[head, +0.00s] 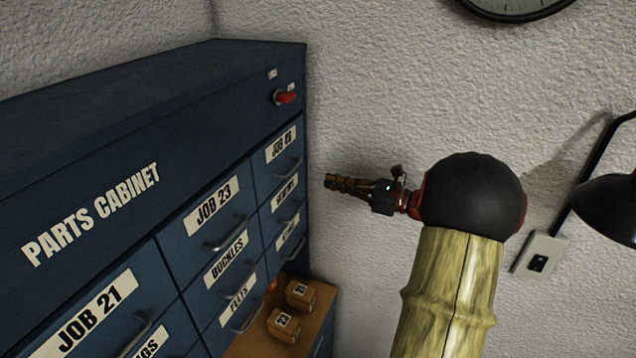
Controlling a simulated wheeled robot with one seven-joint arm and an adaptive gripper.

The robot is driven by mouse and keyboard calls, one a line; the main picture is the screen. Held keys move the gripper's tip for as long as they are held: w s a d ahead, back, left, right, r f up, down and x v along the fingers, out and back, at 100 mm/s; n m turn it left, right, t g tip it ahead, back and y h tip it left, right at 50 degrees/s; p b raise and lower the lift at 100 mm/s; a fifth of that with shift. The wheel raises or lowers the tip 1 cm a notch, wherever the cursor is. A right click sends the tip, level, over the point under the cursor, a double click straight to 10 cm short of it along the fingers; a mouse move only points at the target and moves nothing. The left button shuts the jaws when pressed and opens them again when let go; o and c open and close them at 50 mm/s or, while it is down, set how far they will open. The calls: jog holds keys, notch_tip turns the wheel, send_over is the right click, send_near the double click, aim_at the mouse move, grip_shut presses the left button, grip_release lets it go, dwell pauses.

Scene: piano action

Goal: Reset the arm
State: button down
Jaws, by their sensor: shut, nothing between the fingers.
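My gripper (333,182) is in the head view, at the end of my raised arm. It points left toward the front of the blue parts cabinet. It is shut and nothing shows between its fingers. It appears in front of the textured wall, just right of the cabinet's right edge in the picture. I cannot tell how far it is from the drawers.
The blue parts cabinet (100,150) with labelled, handled drawers fills the left. Small numbered boxes (298,294) stand on a brown ledge (255,340) below. A black lamp (608,207), a wall socket (539,254) and a clock (515,5) are at the right.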

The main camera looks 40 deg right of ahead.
jog(key=s+a+f+n+g+b, duration=0.1)
jog(key=s+a+f+n+g, duration=0.35)
jog(key=f, duration=0.25)
jog(key=s+a+f+n+g+b, duration=0.1)
jog(key=s+a+f+n+g, duration=0.2)
jog(key=s+f, duration=0.3)
jog(key=s+a+f+n+g+h+b, duration=0.35)
jog(key=a+f+n+b, duration=0.2)
jog(key=a+n, duration=0.3)
jog(key=s+a+f+n+g+h+b, duration=0.35)
jog(key=a+f+n+b, duration=0.2)
jog(key=a+n, duration=0.3)
jog(key=s+a+n+t+b, duration=0.1)
jog(key=a+n+t+b, duration=0.2)
jog(key=a+n+b, duration=0.4)
jog(key=a, duration=0.4)
jog(key=shift+s+b, duration=0.15)
jog(key=shift+b, duration=0.25)
jog(key=c, duration=2.5)
grip_release()
jog(key=shift+t, duration=0.25)
jog(key=shift+c, duration=0.2)
